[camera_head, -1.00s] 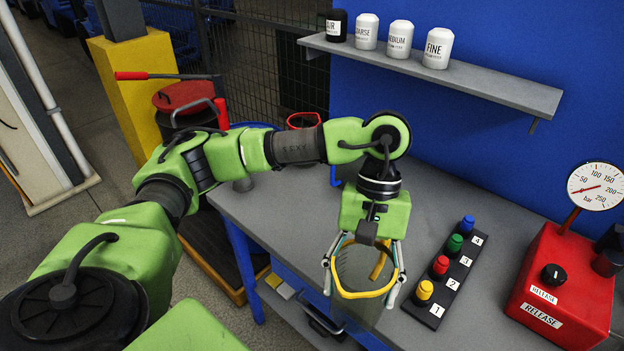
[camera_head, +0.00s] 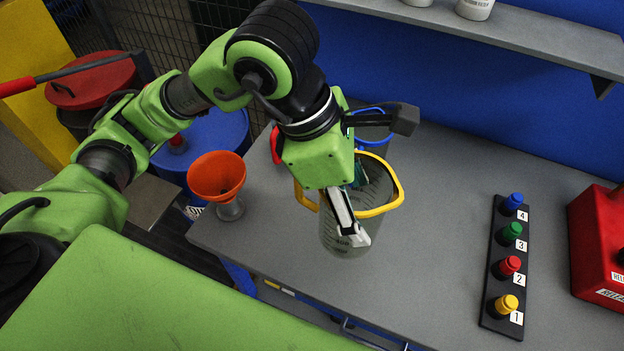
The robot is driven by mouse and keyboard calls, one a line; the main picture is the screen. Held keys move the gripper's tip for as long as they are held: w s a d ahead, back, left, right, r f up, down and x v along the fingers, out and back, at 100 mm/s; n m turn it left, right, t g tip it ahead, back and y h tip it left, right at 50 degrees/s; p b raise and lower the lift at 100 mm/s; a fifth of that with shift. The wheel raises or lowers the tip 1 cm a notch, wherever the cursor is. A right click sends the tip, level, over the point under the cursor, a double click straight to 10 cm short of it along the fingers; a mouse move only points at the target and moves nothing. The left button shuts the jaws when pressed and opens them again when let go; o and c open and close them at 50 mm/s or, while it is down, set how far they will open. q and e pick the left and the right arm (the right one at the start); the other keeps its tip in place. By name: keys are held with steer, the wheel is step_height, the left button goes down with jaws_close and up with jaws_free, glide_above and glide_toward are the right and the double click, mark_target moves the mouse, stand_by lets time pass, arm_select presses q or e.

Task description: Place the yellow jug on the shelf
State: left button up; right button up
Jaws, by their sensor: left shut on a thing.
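The yellow jug (camera_head: 376,208) is a clear measuring jug with a yellow rim and handle. It is upright over the left part of the grey table (camera_head: 430,250); I cannot tell whether its base touches the tabletop. My left gripper (camera_head: 352,228) reaches down over the jug from the left and is shut on it, with one finger visible across its wall. The gripper's body hides part of the rim. The grey shelf (camera_head: 540,30) runs along the blue wall at the top. My right gripper is out of view.
A blue-rimmed jug (camera_head: 372,112) stands close behind the yellow one. An orange funnel (camera_head: 217,178) is at the table's left edge. A button strip (camera_head: 495,270) and a red gauge box (camera_head: 597,250) stand at the right. White containers (camera_head: 475,8) occupy the shelf's visible left part.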

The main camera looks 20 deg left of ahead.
arm_select(q)
steer(key=shift+w+a+r, duration=0.1)
steer(key=shift+a, duration=0.1)
steer(key=shift+w+a+n, duration=0.25)
steer(key=shift+w+n, duration=0.05)
steer(key=w+a+f+p, duration=0.1)
steer(key=w+a+f, duration=0.2)
steer(key=f, duration=0.1)
steer(key=w+a+f+p, duration=0.2)
steer(key=w+f, duration=0.1)
steer(key=f, duration=0.1)
steer(key=w+a+f+p, duration=0.2)
steer(key=w+a+f, duration=0.1)
steer(key=f, duration=0.2)
steer(key=shift+w+a, duration=0.35)
steer(key=shift+f, duration=0.15)
steer(key=o, duration=1.2)
steer(key=shift+c, duration=0.2)
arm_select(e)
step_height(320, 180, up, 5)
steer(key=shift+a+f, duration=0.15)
